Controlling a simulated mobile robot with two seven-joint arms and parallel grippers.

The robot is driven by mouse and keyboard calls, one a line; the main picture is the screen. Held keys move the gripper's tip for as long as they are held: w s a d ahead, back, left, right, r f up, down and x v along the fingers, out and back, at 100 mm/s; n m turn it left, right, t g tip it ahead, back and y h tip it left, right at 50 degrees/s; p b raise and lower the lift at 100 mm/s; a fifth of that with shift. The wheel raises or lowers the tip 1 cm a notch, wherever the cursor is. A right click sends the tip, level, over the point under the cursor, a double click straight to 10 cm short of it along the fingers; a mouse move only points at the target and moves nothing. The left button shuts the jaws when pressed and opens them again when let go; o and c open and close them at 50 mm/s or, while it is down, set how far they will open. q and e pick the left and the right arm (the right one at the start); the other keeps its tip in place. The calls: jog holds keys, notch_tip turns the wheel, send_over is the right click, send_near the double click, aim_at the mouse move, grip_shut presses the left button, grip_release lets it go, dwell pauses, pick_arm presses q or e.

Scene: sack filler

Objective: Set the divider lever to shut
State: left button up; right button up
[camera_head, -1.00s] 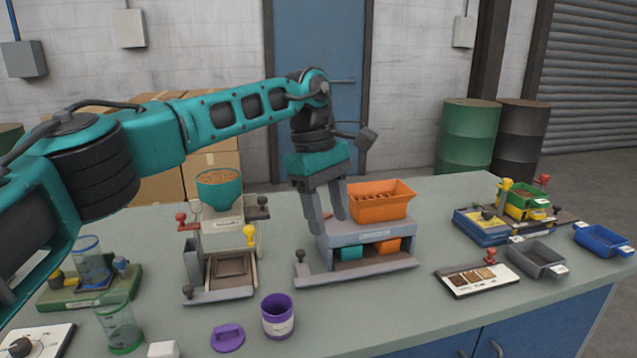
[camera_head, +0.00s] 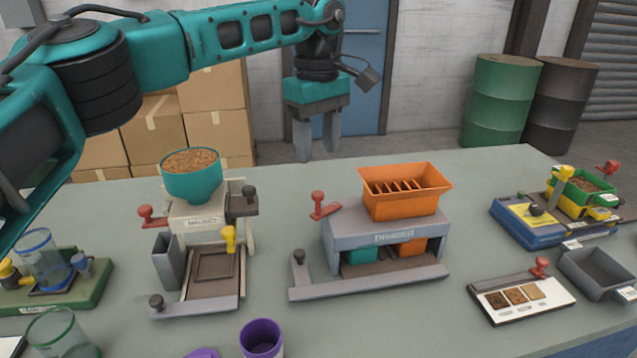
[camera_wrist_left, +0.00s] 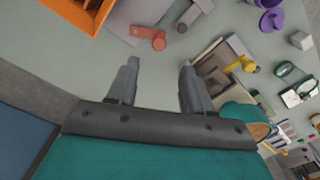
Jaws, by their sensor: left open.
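The divider (camera_head: 375,238) is a grey stand with an orange slotted hopper (camera_head: 405,191) on top and a teal bin (camera_head: 361,255) and an orange bin (camera_head: 413,246) beneath. A red lever (camera_head: 322,206) stands out at its upper left. A grey knob (camera_head: 298,258) is at its front left corner. My left gripper (camera_head: 316,150) is open and empty, pointing down, apart from and above the red lever in the head view. In the left wrist view, the red lever (camera_wrist_left: 150,38) lies beyond the open fingers (camera_wrist_left: 157,82). My right gripper is not in view.
A machine with a teal hopper (camera_head: 191,178) stands left of the divider, with red, yellow and dark knobs. A purple cup (camera_head: 261,338) is at the front. A sample board (camera_head: 520,297), grey tray (camera_head: 597,271) and blue-yellow station (camera_head: 535,222) are right. Bare tabletop separates the machines.

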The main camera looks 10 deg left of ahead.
aim_at(318, 193)
pick_arm(q)
notch_tip(318, 193, down, 8)
jog(key=shift+f, duration=0.2)
grip_shut()
dwell(0.5)
